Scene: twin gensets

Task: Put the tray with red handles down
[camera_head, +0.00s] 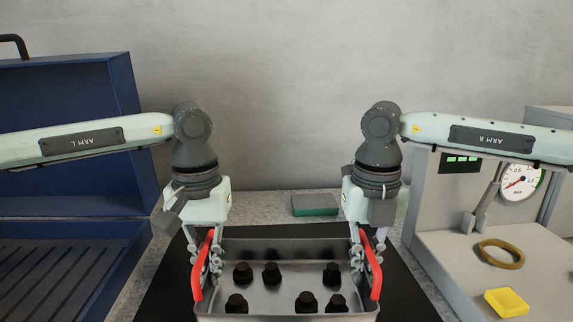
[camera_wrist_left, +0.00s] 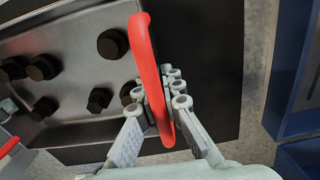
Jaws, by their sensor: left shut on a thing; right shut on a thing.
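The metal tray (camera_head: 285,246) with red handles is at the bottom middle of the head view, over a black mat (camera_head: 405,290). Several black knobs or bolts (camera_head: 272,272) stand in it. My left gripper (camera_head: 205,265) is shut on the left red handle (camera_head: 203,262). In the left wrist view the fingers (camera_wrist_left: 165,110) sit around the red handle (camera_wrist_left: 146,60). My right gripper (camera_head: 368,262) is shut on the right red handle (camera_head: 372,264). The tray looks level. Whether its underside touches the mat is hidden.
A blue cabinet (camera_head: 125,85) stands at the left. A grey and green block (camera_head: 315,206) lies behind the mat. At the right, a grey bench unit (camera_head: 445,250) carries a gauge (camera_head: 520,182), a tan ring (camera_head: 501,254) and a yellow block (camera_head: 506,302).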

